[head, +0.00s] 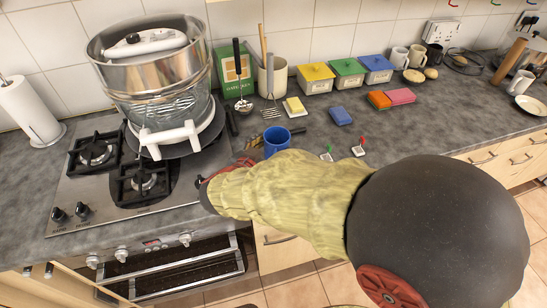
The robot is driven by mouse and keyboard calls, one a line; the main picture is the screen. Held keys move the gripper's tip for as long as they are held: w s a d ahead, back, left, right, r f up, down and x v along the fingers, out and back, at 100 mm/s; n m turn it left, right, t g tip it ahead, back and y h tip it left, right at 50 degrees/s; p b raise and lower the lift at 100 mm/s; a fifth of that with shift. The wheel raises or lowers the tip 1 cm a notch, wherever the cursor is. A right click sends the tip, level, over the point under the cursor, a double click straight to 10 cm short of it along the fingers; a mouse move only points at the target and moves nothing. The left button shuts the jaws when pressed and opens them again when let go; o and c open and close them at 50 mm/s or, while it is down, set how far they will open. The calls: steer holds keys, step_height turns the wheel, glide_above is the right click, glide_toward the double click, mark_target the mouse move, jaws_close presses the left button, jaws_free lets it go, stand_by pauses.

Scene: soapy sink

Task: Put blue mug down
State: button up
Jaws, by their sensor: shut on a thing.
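The blue mug (277,143) is upright, with its open top visible, near the counter's front edge to the right of the hob. My gripper (275,136) is shut on it, with dark finger parts showing at its left and right sides. My yellow-sleeved arm reaches in from the lower right and hides most of the gripper and the mug's lower part. I cannot tell whether the mug's base touches the grey counter (420,125).
A gas hob (80,190) with a large steel pot (155,80) stands left. Behind the mug are a butter dish (296,110), a utensil crock (279,76) and a blue sponge (340,116). Two small tagged items (358,150) lie right of it.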

steer(key=shift+w+d+f+b, duration=0.1)
steer(key=shift+w+f+b, duration=0.05)
steer(key=shift+f+b, duration=0.65)
steer(key=shift+w+d+f+b, duration=0.1)
steer(key=shift+f+b, duration=0.4)
steer(key=shift+f, duration=0.5)
steer(key=shift+f, duration=0.2)
steer(key=o, duration=1.5)
steer(key=shift+c, duration=0.2)
